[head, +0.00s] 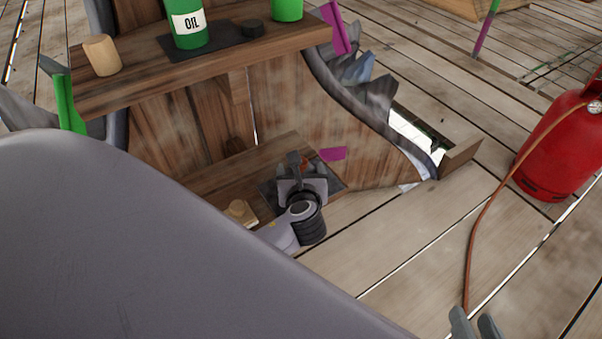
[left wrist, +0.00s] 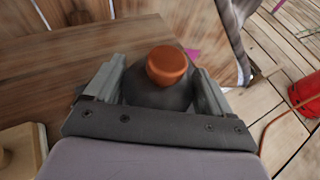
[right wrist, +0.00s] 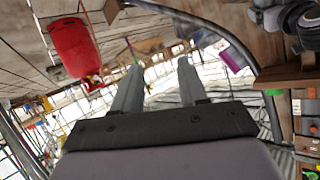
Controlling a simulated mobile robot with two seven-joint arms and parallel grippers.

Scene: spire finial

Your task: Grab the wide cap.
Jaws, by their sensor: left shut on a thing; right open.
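The wide cap (left wrist: 158,92) looks like a dark grey, flaring piece with a round orange knob (left wrist: 167,65) on top. In the left wrist view it sits between the two fingers of my left gripper (left wrist: 158,84), which is shut on it. In the head view my left gripper (head: 302,184) is low at the lower wooden shelf, over a dark mat (head: 268,196); its wrist hides most of the cap. My right gripper (right wrist: 155,85) is open and empty, away from the shelves; its fingertips show at the bottom edge of the head view (head: 474,324).
A small wooden knob piece (head: 241,211) lies on the lower shelf. A red gas cylinder (head: 560,150) with a hose stands right.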

